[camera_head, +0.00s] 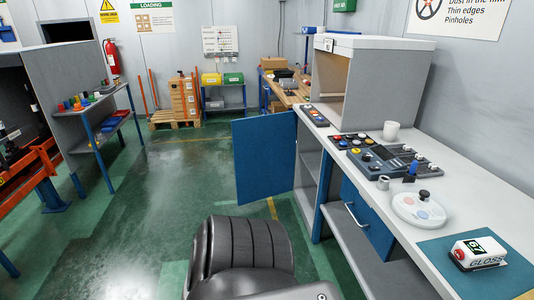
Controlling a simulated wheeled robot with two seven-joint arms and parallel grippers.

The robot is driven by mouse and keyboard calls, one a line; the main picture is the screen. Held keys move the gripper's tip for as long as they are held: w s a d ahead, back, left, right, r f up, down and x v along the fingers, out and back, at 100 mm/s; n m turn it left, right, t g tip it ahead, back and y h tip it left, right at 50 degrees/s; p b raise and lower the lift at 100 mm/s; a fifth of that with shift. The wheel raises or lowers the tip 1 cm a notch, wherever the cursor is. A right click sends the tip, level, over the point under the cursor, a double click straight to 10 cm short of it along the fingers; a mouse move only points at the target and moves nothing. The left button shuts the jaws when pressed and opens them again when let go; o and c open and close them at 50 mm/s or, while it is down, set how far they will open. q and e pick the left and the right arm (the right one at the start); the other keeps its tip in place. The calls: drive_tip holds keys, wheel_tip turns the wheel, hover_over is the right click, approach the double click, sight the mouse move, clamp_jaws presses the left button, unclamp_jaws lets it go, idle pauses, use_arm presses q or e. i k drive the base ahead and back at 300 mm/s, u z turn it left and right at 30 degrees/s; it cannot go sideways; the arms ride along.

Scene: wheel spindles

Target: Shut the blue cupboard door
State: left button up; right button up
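The blue cupboard door (264,156) stands open in the head view. It swings out to the left from the front of the grey cupboard (309,160) under the white worktop (415,218). Its flat blue face is towards me, and I see no handle on it. The shelves inside the cupboard show to the right of the door. Neither of my grippers is in view. A black ribbed part, which seems to be mine, shows at the bottom middle, below and in front of the door.
A blue drawer (367,222) with a pale handle is right of the cupboard. The worktop holds a grey open-fronted box (385,85), control panels, a white mug (391,131) and a white round dish (419,209). Green floor (175,190) left of the door is clear.

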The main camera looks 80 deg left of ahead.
sight(265, 146)
drive_tip(key=u, duration=3.4)
drive_tip(key=i, duration=6)
drive_tip(key=z, duration=3.45)
